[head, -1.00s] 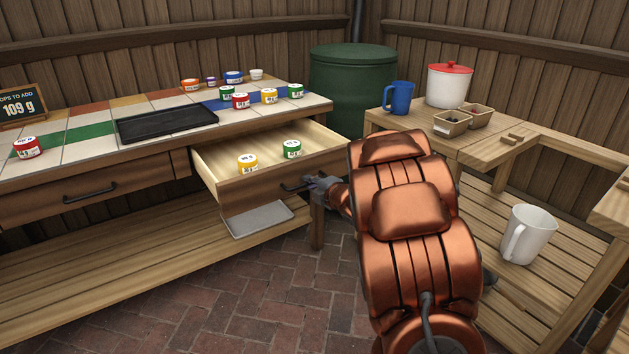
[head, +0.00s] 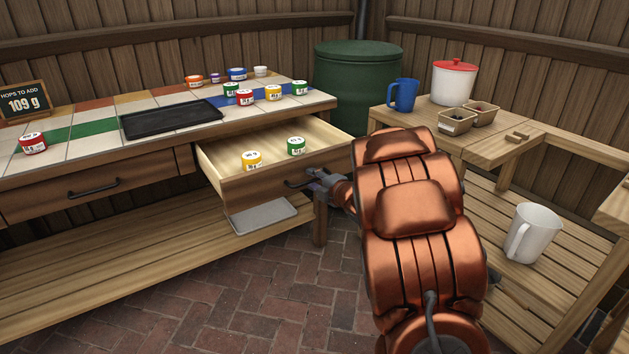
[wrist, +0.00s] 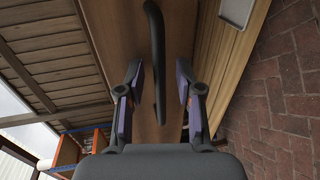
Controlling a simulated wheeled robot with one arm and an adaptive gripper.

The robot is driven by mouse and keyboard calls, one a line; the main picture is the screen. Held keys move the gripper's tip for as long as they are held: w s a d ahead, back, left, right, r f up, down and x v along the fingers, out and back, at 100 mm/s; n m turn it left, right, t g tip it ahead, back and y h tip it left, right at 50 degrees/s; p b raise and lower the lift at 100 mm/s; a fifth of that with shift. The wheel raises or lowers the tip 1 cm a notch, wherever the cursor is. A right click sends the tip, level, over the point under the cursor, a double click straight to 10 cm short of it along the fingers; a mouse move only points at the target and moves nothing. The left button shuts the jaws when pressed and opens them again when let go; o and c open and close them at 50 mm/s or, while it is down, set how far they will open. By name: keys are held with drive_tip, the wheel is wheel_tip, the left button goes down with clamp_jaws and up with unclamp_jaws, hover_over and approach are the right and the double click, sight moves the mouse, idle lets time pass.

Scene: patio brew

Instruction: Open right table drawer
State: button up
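The right table drawer (head: 265,188) is pulled out, with its light inside showing. Its black bar handle (head: 296,184) is on the wooden front. A yellow-lidded jar (head: 252,160) and a green-lidded jar (head: 296,145) stand in the drawer. My gripper (head: 318,180) is at the right end of the handle. In the wrist view, my gripper (wrist: 159,85) is open, its two fingers apart on either side of the handle (wrist: 158,60), with a gap on each side. In the head view its fingertips are small and hard to make out.
The left drawer (head: 90,190) is shut. A black tray (head: 170,118) and several jars stand on the tiled tabletop. A low wooden shelf (head: 130,245) runs below. A side bench (head: 430,120) with a blue mug (head: 403,95) stands right. Brick floor (head: 270,290) is clear in front.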

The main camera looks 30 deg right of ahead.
drive_tip(key=v, duration=1.1)
drive_tip(key=shift+s, duration=0.45)
drive_tip(key=shift+d+r, duration=0.1)
drive_tip(key=s+d+r+m+g+h+p, duration=0.1)
drive_tip(key=s+r+m+g+h+p, duration=0.25)
drive_tip(key=r+m+p, duration=0.4)
drive_tip(key=s+r+m+g+h+p, duration=0.3)
drive_tip(key=s+r+m+h+p, duration=0.1)
drive_tip(key=r+p, duration=0.65)
drive_tip(key=s+a+r+m+g+y+p, duration=0.2)
drive_tip(key=s+a+r+g+p, duration=0.1)
drive_tip(key=s+a, duration=0.5)
drive_tip(key=s+a+r+m+g+y+p, duration=0.2)
drive_tip(key=s+a+r+m+g+p, duration=0.1)
drive_tip(key=s+a+p, duration=0.5)
drive_tip(key=s+a+r+m+g+y+p, duration=0.2)
drive_tip(key=s+a+r+g+p, duration=0.3)
drive_tip(key=s, duration=0.7)
drive_tip(key=a+r+p, duration=0.1)
drive_tip(key=a+r, duration=0.1)
drive_tip(key=a, duration=0.1)
drive_tip(key=shift+s, duration=0.35)
